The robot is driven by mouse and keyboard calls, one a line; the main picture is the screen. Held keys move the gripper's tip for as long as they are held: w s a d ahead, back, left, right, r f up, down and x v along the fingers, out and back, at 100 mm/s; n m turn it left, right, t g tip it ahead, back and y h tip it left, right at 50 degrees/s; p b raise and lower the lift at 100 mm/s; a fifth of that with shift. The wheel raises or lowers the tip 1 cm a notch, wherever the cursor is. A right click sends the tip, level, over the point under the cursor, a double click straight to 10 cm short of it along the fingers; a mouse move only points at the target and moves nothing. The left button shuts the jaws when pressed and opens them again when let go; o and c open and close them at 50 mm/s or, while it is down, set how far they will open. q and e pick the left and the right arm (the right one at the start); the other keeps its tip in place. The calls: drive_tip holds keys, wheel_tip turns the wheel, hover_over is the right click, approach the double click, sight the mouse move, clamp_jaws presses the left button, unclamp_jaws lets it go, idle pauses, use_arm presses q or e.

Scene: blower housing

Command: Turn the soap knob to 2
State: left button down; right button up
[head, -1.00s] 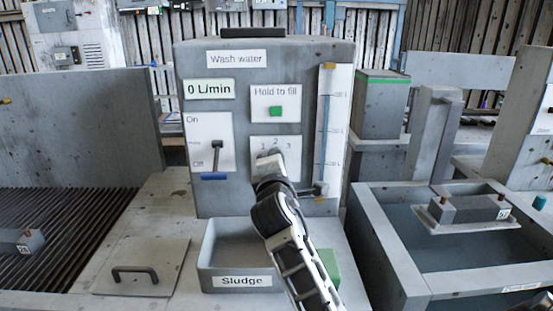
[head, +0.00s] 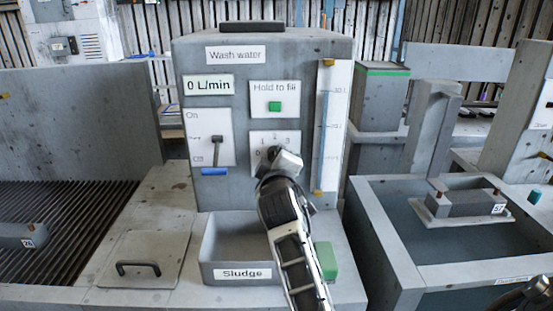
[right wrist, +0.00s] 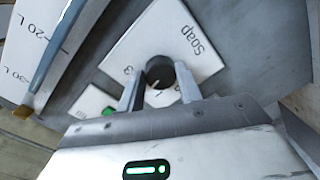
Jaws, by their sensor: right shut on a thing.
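The soap knob (right wrist: 160,72) is a dark round knob with a small pale mark on its face, on a white panel (right wrist: 203,62) lettered "Soap" in the right wrist view. My right gripper (right wrist: 159,77) has one finger on each side of the knob and is shut on it. In the head view the right gripper (head: 279,160) covers most of the knob and part of its numbered panel (head: 291,138). A 3 shows beside the left finger in the wrist view. I cannot tell which number the mark points to. My left gripper is not in view.
Above the knob is a "Hold to fill" panel with a green button (head: 274,106). To the left is an On/Off lever (head: 217,150), to the right a tall level gauge (head: 333,125). Below stands the Sludge bin (head: 225,272), with a green block (head: 327,262) beside it.

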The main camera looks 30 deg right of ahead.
drive_tip(key=shift+m, duration=0.3)
idle(0.4)
drive_tip(key=o, duration=1)
